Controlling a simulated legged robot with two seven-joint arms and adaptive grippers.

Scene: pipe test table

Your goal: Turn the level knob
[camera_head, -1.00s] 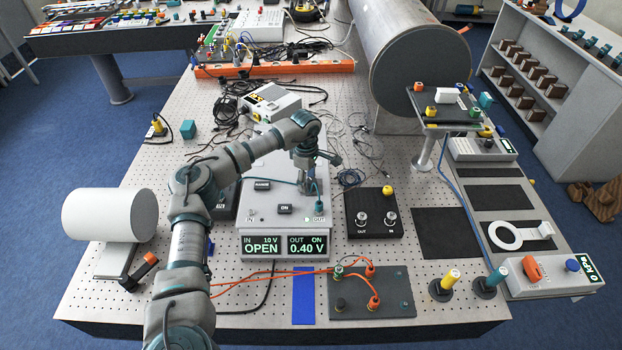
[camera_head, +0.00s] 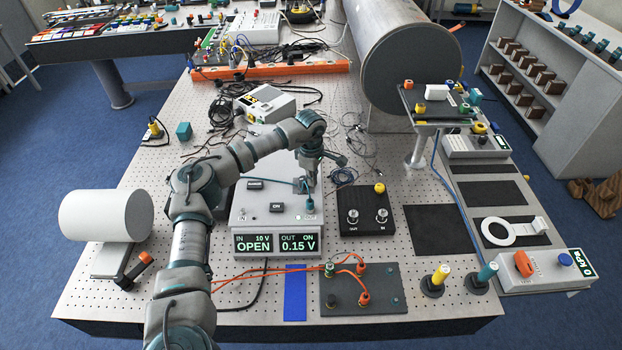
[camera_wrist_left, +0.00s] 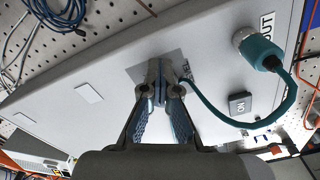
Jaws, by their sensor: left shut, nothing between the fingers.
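The light grey instrument box (camera_head: 262,215) stands mid-table, its front display (camera_head: 277,244) reading IN 10 V OPEN and OUT ON 0.15 V. My left gripper (camera_head: 303,188) points down at the right part of its top. In the left wrist view my left gripper (camera_wrist_left: 160,92) is shut, its fingertips together over a darker grey square patch (camera_wrist_left: 143,72) on the box top. A teal plug (camera_wrist_left: 262,54) with a cable sits beside the fingers, near the OUT label. An ON button (camera_wrist_left: 240,103) is nearby.
A black box (camera_head: 365,212) with OUT and IN sockets stands right of the instrument. A dark board (camera_head: 345,301) with orange leads lies in front.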

